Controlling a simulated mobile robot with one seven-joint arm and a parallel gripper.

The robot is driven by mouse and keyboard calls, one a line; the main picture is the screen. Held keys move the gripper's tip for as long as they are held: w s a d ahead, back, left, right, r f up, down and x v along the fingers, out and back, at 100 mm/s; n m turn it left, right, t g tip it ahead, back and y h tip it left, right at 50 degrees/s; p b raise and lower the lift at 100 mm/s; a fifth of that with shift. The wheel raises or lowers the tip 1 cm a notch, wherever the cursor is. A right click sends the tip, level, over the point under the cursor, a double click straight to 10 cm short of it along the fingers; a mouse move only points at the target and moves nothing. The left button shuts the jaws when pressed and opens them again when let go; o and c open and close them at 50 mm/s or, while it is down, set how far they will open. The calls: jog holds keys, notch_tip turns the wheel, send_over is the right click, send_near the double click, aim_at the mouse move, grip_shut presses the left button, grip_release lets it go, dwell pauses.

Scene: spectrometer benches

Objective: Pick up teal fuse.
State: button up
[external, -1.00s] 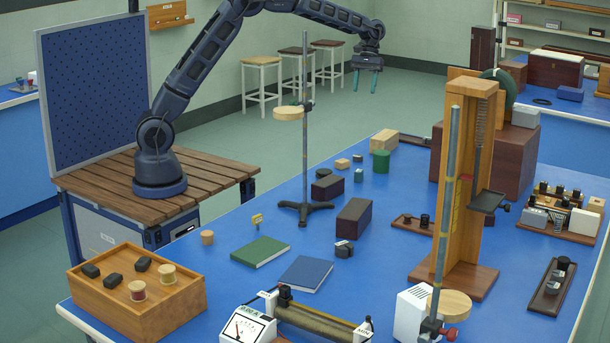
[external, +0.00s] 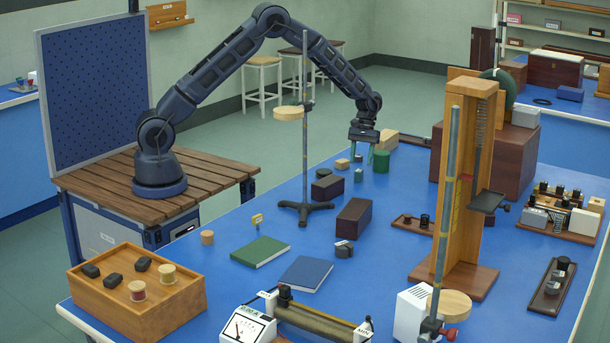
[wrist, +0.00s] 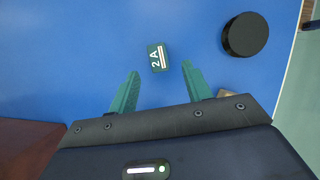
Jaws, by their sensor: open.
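The teal fuse (external: 358,175) is a small block lying on the blue bench. In the wrist view the fuse (wrist: 157,57) shows a white "2 A" label and a pale stripe. My gripper (external: 362,158) is open and points down above the bench, behind the fuse in the external view. In the wrist view its two teal fingers (wrist: 158,80) are apart and empty. The fuse lies just beyond the fingertips, roughly centred between them, with nothing covering it.
A dark round cylinder (wrist: 245,35) lies right of the fuse in the wrist view. A small wooden block (external: 342,164) and a dark box (external: 327,188) are nearby. A retort stand (external: 304,205) rises to the left.

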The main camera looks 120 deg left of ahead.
aim_at(359, 170)
jog(key=shift+d+x, duration=0.1)
jog(key=shift+x, duration=1.35)
jog(key=shift+d+x, duration=0.15)
jog(key=shift+x, duration=1.25)
jog(key=shift+w+r, duration=0.1)
jog(key=shift+r, duration=0.05)
jog(key=c, duration=1.1)
